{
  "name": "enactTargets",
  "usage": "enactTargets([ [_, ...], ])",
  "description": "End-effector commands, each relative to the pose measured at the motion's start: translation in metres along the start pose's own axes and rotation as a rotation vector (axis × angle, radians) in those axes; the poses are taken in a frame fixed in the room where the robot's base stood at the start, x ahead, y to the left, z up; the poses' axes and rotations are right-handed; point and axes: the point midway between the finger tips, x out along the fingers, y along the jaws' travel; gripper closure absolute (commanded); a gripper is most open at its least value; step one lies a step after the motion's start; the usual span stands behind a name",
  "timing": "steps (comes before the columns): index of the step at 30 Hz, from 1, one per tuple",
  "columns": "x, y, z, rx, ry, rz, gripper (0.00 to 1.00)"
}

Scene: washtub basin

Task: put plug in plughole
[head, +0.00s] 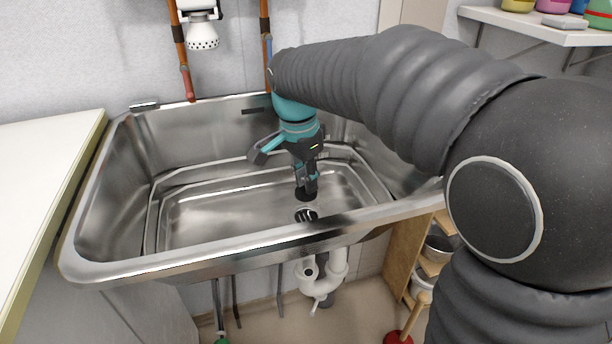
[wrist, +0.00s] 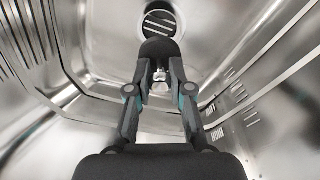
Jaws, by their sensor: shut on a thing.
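The steel washtub basin (head: 210,262) fills the middle of the head view. The plughole (head: 306,215) is a dark, slotted drain in the basin floor near the front wall; in the wrist view the plughole (wrist: 160,22) shows at the top with bars across it. My gripper (head: 306,181) is inside the basin, pointing down, shut on the black plug (head: 305,194). In the wrist view my gripper (wrist: 160,78) has its fingertips on the plug's small knob, and the plug (wrist: 158,50) covers the near edge of the plughole. I cannot tell its exact height above the floor.
Basin walls surround my gripper on all sides. A white shower head (head: 203,38) hangs at the back wall. A white counter (head: 40,165) stands left. A shelf with bottles (head: 545,22) is at upper right. A white drain trap (head: 318,278) hangs below.

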Motion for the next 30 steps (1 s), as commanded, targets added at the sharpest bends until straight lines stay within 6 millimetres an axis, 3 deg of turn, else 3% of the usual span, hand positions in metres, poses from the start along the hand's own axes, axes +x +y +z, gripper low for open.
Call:
enactTargets([
  [15, 0.044, 0.000, 0.005, 0.000, 0.000, 0.001, 1.00],
  [30, 0.052, 0.000, 0.006, 0.000, 0.000, 0.000, 1.00],
])
